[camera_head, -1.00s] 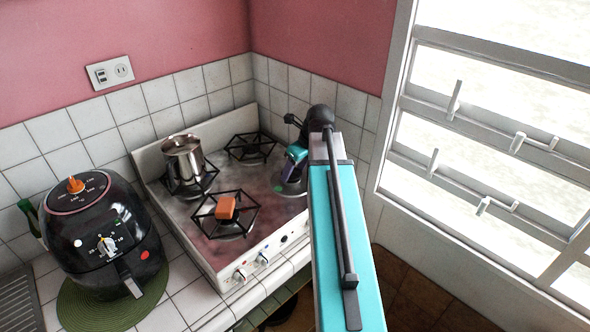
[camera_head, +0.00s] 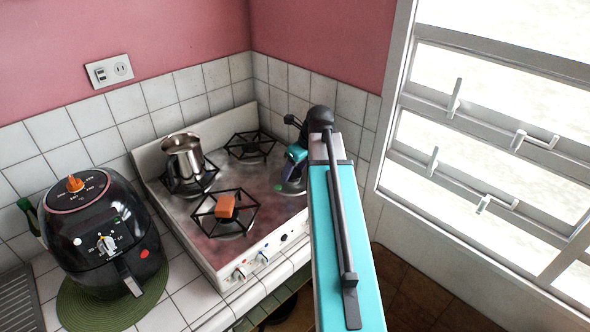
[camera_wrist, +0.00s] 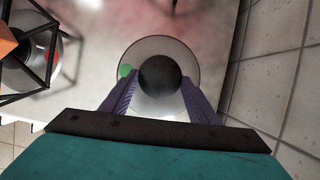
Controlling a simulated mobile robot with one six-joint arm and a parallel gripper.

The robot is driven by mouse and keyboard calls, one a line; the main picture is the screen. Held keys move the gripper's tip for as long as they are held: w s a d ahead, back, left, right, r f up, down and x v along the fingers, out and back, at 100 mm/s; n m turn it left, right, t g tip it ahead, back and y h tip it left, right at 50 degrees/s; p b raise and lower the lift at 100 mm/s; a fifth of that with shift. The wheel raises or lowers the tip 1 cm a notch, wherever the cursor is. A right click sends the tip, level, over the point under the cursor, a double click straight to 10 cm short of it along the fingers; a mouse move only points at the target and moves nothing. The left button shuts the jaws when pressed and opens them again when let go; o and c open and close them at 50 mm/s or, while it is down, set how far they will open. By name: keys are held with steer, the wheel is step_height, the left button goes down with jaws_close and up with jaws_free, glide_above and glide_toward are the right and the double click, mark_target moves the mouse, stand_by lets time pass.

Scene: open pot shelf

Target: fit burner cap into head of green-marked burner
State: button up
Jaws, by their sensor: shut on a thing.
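The green-marked burner is a round pale base (camera_wrist: 160,46) with a green dot (camera_wrist: 125,71) on its left side in the wrist view. In the head view its edge (camera_head: 281,188) shows at the right of the stove. My gripper (camera_wrist: 161,88) has purple fingers shut on the dark round burner cap (camera_wrist: 168,78). The cap appears over the middle of the burner and hides its centre. I cannot tell whether the cap touches the head. In the head view my gripper (camera_head: 291,171) is low over this burner, and the cap is not clear there.
The stove top (camera_head: 247,186) has other burners with black grates. A steel pot (camera_head: 183,160) stands on one, and an orange block (camera_head: 226,206) on another. An air fryer (camera_head: 98,238) stands at left. Tiled wall (camera_wrist: 277,75) runs close on the right in the wrist view.

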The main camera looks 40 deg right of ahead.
steer(key=shift+f, duration=0.3)
stand_by(0.4)
steer(key=o, duration=1.1)
steer(key=shift+o, duration=0.2)
steer(key=shift+s+r, duration=0.1)
steer(key=shift+r, duration=0.1)
steer(key=b+v, duration=0.4)
steer(key=v, duration=0.9)
steer(key=shift+r, duration=0.2)
steer(key=shift+s, duration=0.1)
